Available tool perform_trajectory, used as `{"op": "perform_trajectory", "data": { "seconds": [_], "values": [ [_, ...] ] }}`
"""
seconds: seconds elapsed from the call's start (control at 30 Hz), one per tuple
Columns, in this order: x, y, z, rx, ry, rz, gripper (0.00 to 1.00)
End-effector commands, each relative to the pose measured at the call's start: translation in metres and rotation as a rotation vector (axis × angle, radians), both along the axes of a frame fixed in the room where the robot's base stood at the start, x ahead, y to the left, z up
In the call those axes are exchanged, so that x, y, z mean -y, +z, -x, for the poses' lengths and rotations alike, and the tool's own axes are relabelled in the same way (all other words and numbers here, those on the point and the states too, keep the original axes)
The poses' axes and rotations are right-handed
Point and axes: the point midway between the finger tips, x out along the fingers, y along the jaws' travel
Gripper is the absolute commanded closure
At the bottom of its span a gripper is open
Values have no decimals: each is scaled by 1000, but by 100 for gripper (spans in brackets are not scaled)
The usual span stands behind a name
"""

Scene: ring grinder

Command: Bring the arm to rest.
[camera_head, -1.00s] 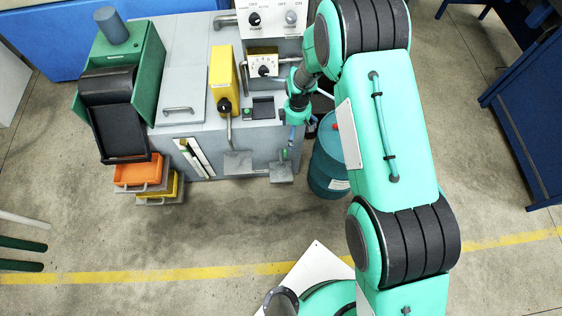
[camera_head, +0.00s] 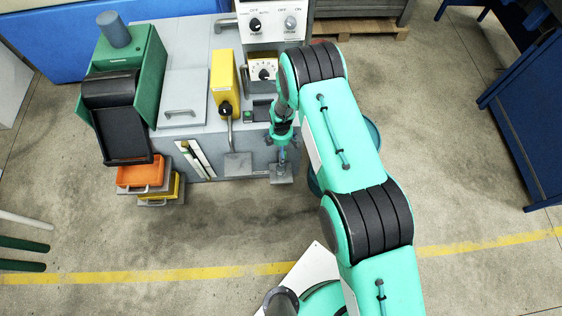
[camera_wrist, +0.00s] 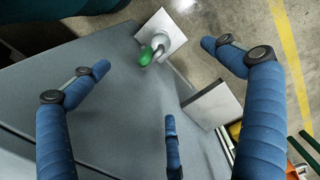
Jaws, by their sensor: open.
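My arm reaches forward from the bottom of the head view and bends over to the grinding machine (camera_head: 180,112). My gripper (camera_head: 282,157) hangs in front of the machine's right front end, above a small grey plate (camera_head: 281,176). In the wrist view my gripper (camera_wrist: 160,77) shows its blue fingers spread apart with nothing between them. A green knob (camera_wrist: 146,56) on a grey plate (camera_wrist: 164,38) lies beyond the fingers. A second grey plate (camera_wrist: 213,105) is at the right, partly behind a finger.
A blue drum (camera_head: 373,133) is mostly hidden behind my arm. A yellow box (camera_head: 222,80) and a control panel (camera_head: 272,22) stand on the machine. Stacked trays (camera_head: 145,174) are at its left. A blue bench (camera_head: 530,110) is far right. The floor between is clear.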

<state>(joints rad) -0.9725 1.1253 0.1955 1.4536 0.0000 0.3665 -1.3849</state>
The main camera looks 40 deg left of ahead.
Motion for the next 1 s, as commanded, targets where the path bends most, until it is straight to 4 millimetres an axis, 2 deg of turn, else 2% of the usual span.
{"op": "perform_trajectory", "data": {
  "seconds": [0.17, 0.37, 0.8, 1.0],
  "values": [
    [0, -2, 0, -1, -1, 1, 0],
    [1, -14, 0, -1, -1, 1, 0],
    [1, -75, 1, -1, -1, 1, 0],
    [1, -94, 0, -1, -1, 1, 0]
  ]
}}
